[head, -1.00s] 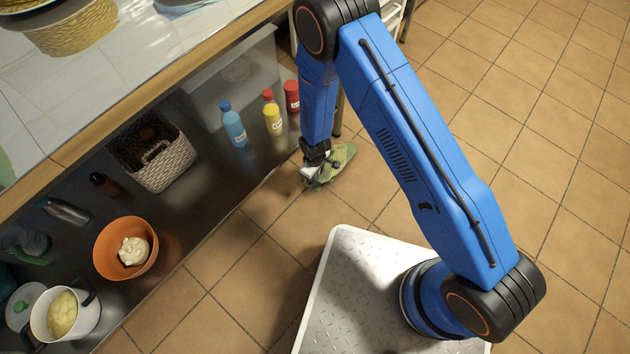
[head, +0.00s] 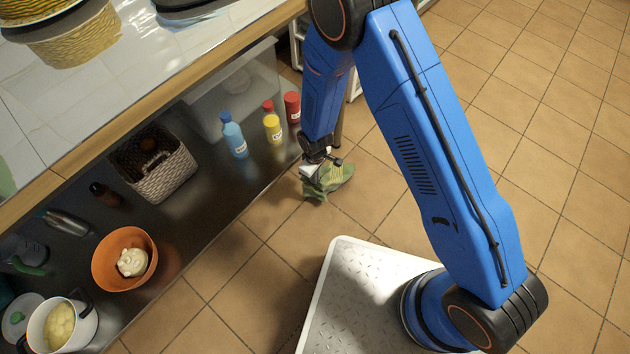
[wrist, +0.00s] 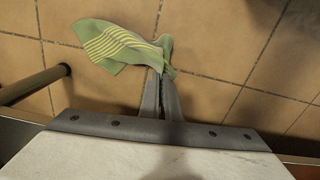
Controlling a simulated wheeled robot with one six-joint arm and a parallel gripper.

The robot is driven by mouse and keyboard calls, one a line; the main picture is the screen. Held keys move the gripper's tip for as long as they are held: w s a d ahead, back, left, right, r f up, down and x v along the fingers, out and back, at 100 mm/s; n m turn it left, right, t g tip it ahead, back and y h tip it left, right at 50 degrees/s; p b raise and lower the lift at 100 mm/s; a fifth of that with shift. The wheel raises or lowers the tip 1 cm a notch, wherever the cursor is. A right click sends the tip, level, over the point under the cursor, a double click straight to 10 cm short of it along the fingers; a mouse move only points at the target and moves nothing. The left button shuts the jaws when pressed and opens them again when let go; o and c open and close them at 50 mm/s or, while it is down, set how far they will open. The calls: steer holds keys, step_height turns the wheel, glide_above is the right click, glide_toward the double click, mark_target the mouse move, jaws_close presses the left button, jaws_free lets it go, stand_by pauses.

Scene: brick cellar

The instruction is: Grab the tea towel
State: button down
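The tea towel (head: 338,175) is green with pale yellow stripes. In the head view it is bunched and draped at the end of my arm, over the tiled floor beside the shelf unit. My gripper (head: 312,177) is at its left side. In the wrist view the towel (wrist: 115,45) spreads up and left from my gripper (wrist: 161,76). The two fingers are close together, with the towel's right-hand end pinched at their tips. The rest of the towel hangs free.
A low dark shelf (head: 205,215) holds a blue bottle (head: 234,137), red and yellow bottles, a wicker basket (head: 165,175), an orange bowl (head: 110,275) and a white pot (head: 85,325). A tiled worktop (head: 120,70) overhangs it. A table leg (wrist: 35,84) stands left in the wrist view. Floor to the right is clear.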

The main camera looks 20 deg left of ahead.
step_height(320, 180, up, 23)
steer(key=shift+r, duration=0.15)
stand_by(0.7)
